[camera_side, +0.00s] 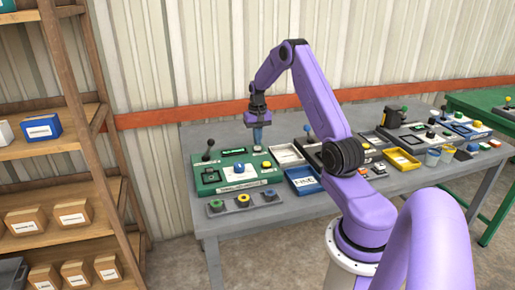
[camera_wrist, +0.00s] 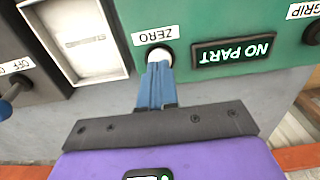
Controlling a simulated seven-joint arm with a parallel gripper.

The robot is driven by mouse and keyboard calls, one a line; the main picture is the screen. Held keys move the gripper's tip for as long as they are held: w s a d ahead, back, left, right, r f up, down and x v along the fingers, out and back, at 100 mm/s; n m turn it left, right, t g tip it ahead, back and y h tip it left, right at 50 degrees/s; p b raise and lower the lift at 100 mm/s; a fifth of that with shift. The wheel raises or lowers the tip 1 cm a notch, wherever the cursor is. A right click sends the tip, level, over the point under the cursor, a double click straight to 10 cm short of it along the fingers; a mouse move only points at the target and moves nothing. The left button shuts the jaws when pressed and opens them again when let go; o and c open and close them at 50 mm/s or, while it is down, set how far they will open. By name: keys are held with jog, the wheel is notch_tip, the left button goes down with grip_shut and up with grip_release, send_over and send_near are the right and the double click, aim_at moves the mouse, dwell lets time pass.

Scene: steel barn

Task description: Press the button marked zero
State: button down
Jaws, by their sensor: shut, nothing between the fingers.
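The ZERO button (camera_wrist: 159,54) is a white round button in a dark ring on a green panel (camera_wrist: 210,20), below the upside-down ZERO label (camera_wrist: 156,34) in the wrist view. My gripper (camera_wrist: 157,66) has its blue fingers shut together, with the tips at the button and covering its lower part. I cannot tell whether they touch it or hover just over it. In the side view my gripper (camera_side: 259,142) points down over the back right corner of the green panel (camera_side: 205,182), with the pale button (camera_side: 257,149) just below the tips.
A display reading NO PART (camera_wrist: 233,50) is right of the button. A white tray (camera_wrist: 85,38) lies to its left, with a blue lever (camera_wrist: 10,98) by an OFF label. In the side view a black joystick (camera_side: 208,148) and a blue knob (camera_side: 239,169) stand on the panel.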

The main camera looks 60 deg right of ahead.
aim_at(257, 147)
jog(key=shift+f, duration=0.85)
jog(key=shift+r, duration=0.1)
dwell(0.3)
notch_tip(257, 147, up, 7)
jog(key=shift+r, duration=0.2)
dwell(0.7)
dwell(0.5)
